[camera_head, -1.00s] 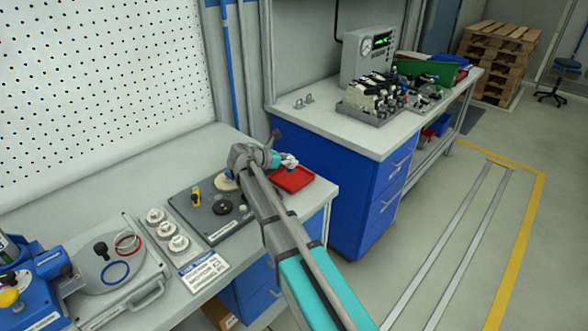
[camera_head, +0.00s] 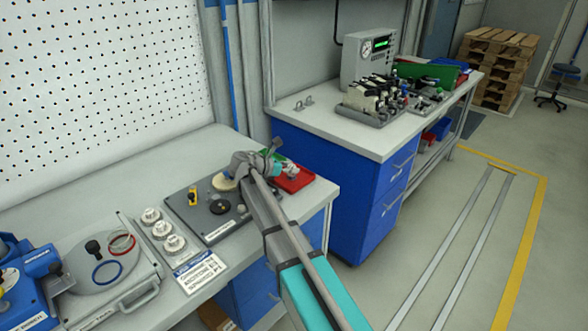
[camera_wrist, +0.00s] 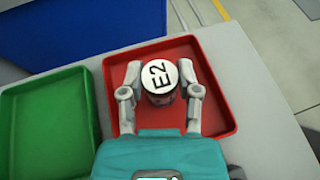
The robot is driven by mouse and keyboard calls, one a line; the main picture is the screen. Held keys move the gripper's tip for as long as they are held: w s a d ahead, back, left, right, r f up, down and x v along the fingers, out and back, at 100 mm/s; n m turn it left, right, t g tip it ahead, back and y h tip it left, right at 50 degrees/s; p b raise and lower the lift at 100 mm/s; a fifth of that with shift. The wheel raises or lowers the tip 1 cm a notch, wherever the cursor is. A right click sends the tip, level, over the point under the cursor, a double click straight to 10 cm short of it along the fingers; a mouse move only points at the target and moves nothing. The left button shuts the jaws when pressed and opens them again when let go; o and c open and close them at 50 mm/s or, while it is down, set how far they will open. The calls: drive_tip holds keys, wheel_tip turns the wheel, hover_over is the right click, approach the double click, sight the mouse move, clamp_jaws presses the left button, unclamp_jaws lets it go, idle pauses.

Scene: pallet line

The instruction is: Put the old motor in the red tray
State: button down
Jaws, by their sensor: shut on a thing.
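My gripper (camera_wrist: 159,90) is shut on a round thing with a white top marked "E2" (camera_wrist: 158,76), which I take to be the old motor. In the wrist view the motor is between the two fingers, over the red tray (camera_wrist: 205,52). I cannot tell whether it touches the tray floor. In the head view the red tray (camera_head: 303,182) is at the bench's right end, partly hidden by my arm and gripper (camera_head: 290,170).
A green tray (camera_wrist: 45,128) lies left of the red one. On the bench are a dark plate (camera_head: 186,212), several white round parts (camera_head: 163,230) and a label card (camera_head: 201,273). A blue cabinet (camera_wrist: 85,25) stands beyond the bench edge.

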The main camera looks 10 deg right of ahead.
drive_tip(key=shift+f, duration=0.15)
drive_tip(key=shift+c, duration=1.6)
unclamp_jaws()
drive_tip(key=shift+r, duration=0.3)
drive_tip(key=p+v, duration=0.4)
drive_tip(key=v, duration=0.6)
drive_tip(key=shift+s+a+r, duration=0.1)
drive_tip(key=shift+a, duration=0.2)
drive_tip(key=shift+s+a+r+p, duration=0.2)
drive_tip(key=shift+a+p, duration=0.1)
drive_tip(key=shift+a, duration=0.3)
